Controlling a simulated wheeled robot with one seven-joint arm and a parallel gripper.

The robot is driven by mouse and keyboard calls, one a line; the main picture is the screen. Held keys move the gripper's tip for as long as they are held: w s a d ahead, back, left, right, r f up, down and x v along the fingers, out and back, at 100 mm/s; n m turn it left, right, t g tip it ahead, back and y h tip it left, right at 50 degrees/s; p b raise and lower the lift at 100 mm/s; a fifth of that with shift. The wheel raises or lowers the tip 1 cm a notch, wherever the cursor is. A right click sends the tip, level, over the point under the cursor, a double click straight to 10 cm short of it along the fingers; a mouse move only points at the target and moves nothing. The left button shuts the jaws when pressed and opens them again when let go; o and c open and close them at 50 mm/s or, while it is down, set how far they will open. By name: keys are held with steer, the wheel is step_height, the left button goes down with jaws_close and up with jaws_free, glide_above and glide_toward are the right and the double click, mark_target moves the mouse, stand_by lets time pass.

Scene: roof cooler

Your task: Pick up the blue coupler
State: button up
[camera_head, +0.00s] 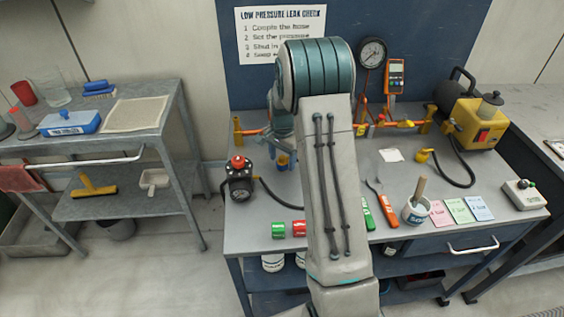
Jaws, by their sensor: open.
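I cannot make out a blue coupler; the part of the table behind my arm is hidden. A green coupler-like cylinder (278,230) and a red one (299,229) stand side by side at the table's front edge, just left of my arm. My arm rises through the middle of the picture and folds down behind itself. Part of my wrist shows left of it, above the table. My gripper is hidden behind the arm. A small blue and yellow part shows below the wrist, too small to identify.
The grey table (260,243) holds a black device with a red knob (238,180) at left. At right are a pot (415,211), coloured cards (460,211) and a yellow pump (474,122). An orange pipe with a gauge (372,53) runs along the back. A cart stands left.

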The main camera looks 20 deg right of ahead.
mark_target(282, 156)
steer(key=shift+f, duration=0.1)
steer(key=c, duration=1.1)
steer(key=shift+c, duration=0.2)
steer(key=shift+r, duration=0.65)
step_height(282, 156, up, 3)
steer(key=shift+f, duration=0.1)
steer(key=s+d+r+b, duration=0.1)
steer(key=s+d+r, duration=0.6)
steer(key=d, duration=0.2)
steer(key=shift+s+b, duration=0.35)
